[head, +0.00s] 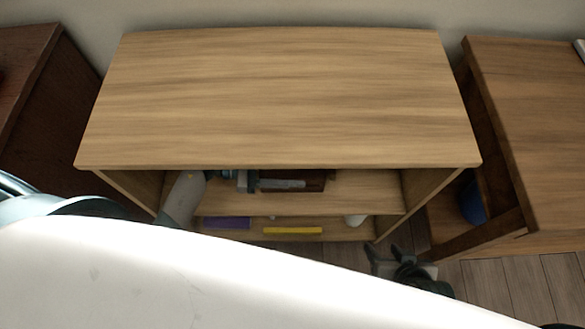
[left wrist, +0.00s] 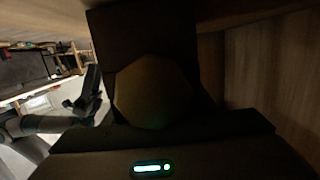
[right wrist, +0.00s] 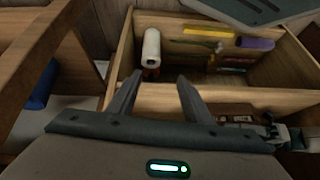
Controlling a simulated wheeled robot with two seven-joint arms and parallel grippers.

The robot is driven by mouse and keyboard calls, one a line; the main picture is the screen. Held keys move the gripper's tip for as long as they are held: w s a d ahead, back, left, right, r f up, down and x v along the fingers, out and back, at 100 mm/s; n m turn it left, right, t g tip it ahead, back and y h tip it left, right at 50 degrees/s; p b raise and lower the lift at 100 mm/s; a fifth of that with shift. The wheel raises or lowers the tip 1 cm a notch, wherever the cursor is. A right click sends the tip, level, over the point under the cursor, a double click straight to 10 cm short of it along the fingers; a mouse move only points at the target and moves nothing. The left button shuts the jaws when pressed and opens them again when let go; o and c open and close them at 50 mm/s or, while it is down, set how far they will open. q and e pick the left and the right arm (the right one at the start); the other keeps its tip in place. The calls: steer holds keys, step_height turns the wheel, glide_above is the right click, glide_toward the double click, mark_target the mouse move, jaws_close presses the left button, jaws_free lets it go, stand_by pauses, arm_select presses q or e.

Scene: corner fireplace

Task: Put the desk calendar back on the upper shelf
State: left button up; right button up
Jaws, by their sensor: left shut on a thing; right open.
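The desk calendar, seen as a dark brown object (head: 316,183), is on or just above the upper shelf board (head: 365,195) inside the wooden unit. The unit's top hides part of it. My left gripper (head: 285,184) reaches in from the left and is shut on it. In the left wrist view a dark panel (left wrist: 140,40) fills the space before the jaws; details are too dark to tell. The right wrist view shows the calendar (right wrist: 236,108) beside my left gripper. My right gripper (head: 405,262) is open and empty, outside the unit's front right; its fingers show in the right wrist view (right wrist: 157,90).
The lower level holds a purple item (head: 226,222), a yellow bar (head: 292,230) and a white roll (right wrist: 151,48). A blue round object (head: 473,202) sits in the right-hand cabinet. The unit's top (head: 280,95) is bare. The upper shelf's right part is clear.

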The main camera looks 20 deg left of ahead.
arm_select(q)
steer(key=shift+f, duration=0.1)
steer(key=o, duration=1.3)
steer(key=shift+a, duration=0.2)
steer(key=shift+p+v, duration=1.3)
steer(key=shift+v, duration=2.3)
steer(key=shift+s, duration=0.1)
arm_select(e)
steer(key=s+d+g, duration=0.1)
steer(key=s+d+g+h, duration=0.1)
steer(key=d, duration=0.1)
steer(key=shift+s+d+f, duration=0.1)
steer(key=shift+s+d, duration=0.05)
steer(key=shift+d, duration=0.1)
